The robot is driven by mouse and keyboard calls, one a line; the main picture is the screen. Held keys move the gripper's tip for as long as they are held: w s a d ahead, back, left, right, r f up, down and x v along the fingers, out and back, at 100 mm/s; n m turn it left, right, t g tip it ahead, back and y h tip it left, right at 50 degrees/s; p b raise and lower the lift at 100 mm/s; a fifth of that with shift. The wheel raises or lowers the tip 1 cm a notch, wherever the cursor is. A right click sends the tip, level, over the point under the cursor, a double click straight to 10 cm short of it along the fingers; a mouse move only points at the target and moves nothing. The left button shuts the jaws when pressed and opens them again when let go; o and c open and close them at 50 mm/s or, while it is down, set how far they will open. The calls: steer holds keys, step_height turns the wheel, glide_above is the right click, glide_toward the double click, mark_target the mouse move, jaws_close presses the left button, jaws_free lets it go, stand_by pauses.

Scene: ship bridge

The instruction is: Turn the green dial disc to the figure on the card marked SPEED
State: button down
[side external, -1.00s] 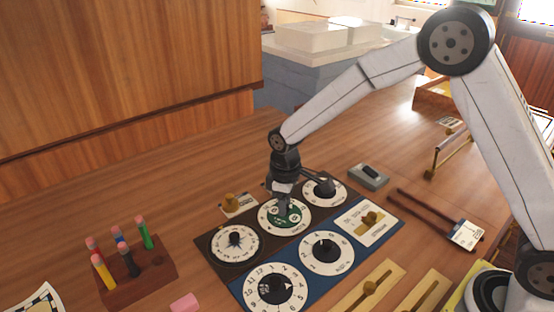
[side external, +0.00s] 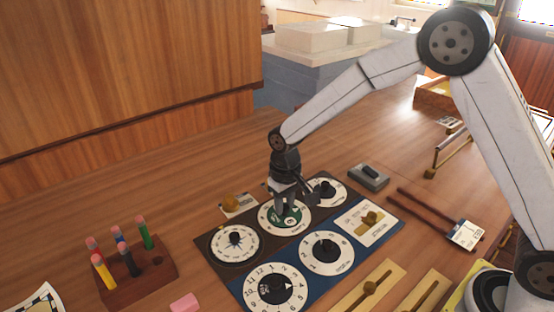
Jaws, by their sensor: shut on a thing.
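The green dial disc (side external: 291,218) sits in a white numbered ring on the dark panel at the middle of the table. My gripper (side external: 284,208) points down over it and is shut on the dial's middle part, which the fingers mostly hide. The dial's figures are too small to read here. A small card with a brass knob (side external: 233,203) lies behind the panel at the left; its writing cannot be read. I cannot make out which card is marked SPEED.
A pencil block (side external: 137,275) is at the left, a pink eraser (side external: 185,302) in front, and a grey switch box (side external: 369,177) behind right.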

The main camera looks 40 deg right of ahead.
mark_target(286, 206)
steer(key=shift+c, duration=2)
jaws_free()
steer(key=shift+r, duration=0.15)
steer(key=shift+r, duration=3.8)
steer(key=shift+s+d, duration=0.1)
steer(key=s+d+f+t, duration=0.1)
steer(key=s+d, duration=0.2)
steer(key=s, duration=0.2)
steer(key=s+d+f, duration=0.1)
steer(key=s+d, duration=0.2)
steer(key=s, duration=0.3)
steer(key=s+d+f+t, duration=0.1)
steer(key=s+d, duration=0.1)
steer(key=s, duration=0.4)
steer(key=shift+s+d+f+t, duration=0.1)
steer(key=shift+d+f+t, duration=0.2)
steer(key=shift+d+f, duration=0.1)
